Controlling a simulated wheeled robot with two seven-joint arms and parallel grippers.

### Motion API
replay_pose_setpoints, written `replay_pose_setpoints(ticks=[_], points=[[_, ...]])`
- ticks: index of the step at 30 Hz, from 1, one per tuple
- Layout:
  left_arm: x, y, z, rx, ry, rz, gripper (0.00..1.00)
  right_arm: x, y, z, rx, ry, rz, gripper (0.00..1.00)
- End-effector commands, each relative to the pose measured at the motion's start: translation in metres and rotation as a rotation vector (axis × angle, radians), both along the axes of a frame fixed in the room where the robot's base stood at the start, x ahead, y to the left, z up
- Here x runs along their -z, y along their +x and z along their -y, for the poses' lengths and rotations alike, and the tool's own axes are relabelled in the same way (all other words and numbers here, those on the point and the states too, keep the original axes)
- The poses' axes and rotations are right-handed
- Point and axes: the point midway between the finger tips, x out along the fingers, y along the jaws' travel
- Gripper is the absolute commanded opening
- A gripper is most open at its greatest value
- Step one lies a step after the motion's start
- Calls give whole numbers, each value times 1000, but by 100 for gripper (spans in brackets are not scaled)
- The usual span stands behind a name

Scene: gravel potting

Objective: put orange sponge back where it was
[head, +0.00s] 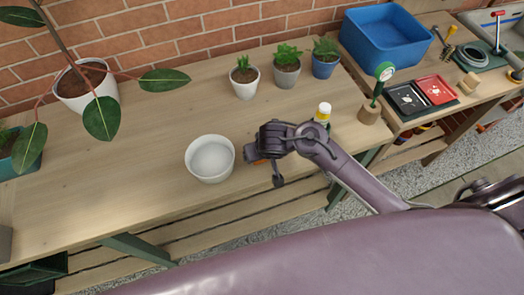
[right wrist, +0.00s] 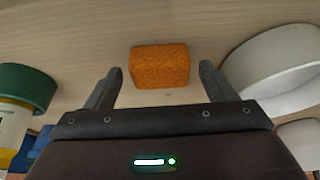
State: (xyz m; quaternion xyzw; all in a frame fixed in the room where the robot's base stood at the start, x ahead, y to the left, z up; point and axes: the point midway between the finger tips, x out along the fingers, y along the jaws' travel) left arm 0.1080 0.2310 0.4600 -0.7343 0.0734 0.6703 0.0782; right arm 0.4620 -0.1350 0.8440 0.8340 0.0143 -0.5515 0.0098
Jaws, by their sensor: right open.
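The orange sponge (right wrist: 160,66) lies on the wooden bench in the right wrist view, ahead of and between the two fingers of my right gripper (right wrist: 161,80). The fingers are apart, and I see no contact with the sponge. In the head view my right gripper (head: 256,152) is low over the bench, just right of the white bowl (head: 210,158). It hides most of the sponge there; only a sliver of orange (head: 259,161) shows below it. The bowl also shows at the right of the right wrist view (right wrist: 275,70). My left gripper is not in view.
A white and yellow bottle (head: 323,113) stands right of my right gripper. Small potted plants (head: 286,77) stand along the back, and a larger white pot (head: 88,90) is at left. A blue tub (head: 385,42) sits on the right-hand table.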

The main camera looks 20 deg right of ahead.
Motion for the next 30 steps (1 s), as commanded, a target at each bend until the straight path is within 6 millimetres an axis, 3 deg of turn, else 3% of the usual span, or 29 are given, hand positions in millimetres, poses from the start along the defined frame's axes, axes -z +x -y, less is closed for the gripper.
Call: replay_pose_setpoints(ticks=[9, 15, 21, 30], points=[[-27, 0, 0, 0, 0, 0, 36, -65, -27, -1, 3, 8, 0, 77], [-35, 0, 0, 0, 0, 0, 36, -93, -39, 0, 2, 4, 0, 77], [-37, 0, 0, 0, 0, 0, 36, -103, -44, 1, 1, 1, 0, 77], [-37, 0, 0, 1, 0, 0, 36, -104, -44, 1, 0, 1, 0, 77]])
